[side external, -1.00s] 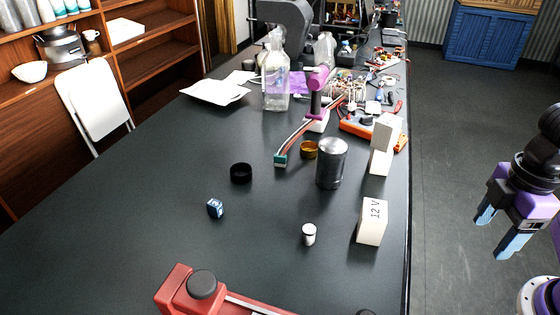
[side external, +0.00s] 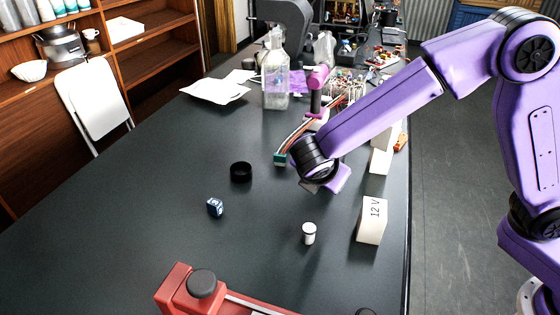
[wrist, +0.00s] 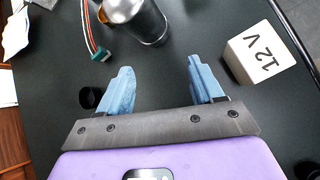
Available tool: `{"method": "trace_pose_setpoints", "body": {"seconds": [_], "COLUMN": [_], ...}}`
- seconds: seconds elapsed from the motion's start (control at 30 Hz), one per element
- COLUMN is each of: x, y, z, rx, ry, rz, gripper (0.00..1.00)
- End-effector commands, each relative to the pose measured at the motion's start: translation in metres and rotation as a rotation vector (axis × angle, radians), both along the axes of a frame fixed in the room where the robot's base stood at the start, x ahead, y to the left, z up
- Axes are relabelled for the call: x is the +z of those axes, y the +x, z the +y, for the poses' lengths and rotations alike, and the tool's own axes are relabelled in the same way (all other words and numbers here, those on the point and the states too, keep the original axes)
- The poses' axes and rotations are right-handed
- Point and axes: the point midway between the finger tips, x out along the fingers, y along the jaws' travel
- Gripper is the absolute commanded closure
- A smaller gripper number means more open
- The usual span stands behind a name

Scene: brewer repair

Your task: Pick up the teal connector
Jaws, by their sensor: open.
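The teal connector (side external: 281,159) is a small block at the end of a bundle of coloured wires on the dark table, just left of my wrist in the side view. In the wrist view the connector (wrist: 101,54) lies beyond and a little left of my left fingertip, beside the metal can. My gripper (wrist: 160,75) has two blue fingers spread wide apart with only bare table between them. Nothing touches the connector. In the side view my arm hides the fingers.
A metal can (wrist: 143,25) stands right of the connector. A black ring (side external: 241,172) lies to its left. A white 12 V box (side external: 372,220), a small white cylinder (side external: 309,233) and a blue cube (side external: 215,207) stand nearer. The table's left front is clear.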

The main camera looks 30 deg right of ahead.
Motion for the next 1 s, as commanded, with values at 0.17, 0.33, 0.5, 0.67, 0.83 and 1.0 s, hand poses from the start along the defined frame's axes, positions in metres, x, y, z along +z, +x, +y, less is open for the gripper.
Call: {"method": "trace_pose_setpoints", "body": {"seconds": [0.17, 0.33, 0.5, 0.67, 0.83, 1.0], "x": [-0.017, -0.03, -0.037, -0.042, -0.053, -0.065], "y": [0.043, 0.07, 0.082, 0.091, 0.112, 0.135], "z": [0.047, 0.08, 0.096, 0.095, 0.077, 0.059], "rx": [0.153, 0.263, 0.32, 0.33, 0.328, 0.327], "ry": [-0.212, -0.383, -0.477, -0.501, -0.499, -0.497], "rz": [-0.042, -0.077, -0.096, -0.1, -0.098, -0.098], "gripper": [0.34, 0.34, 0.34, 0.34, 0.34, 0.34]}}
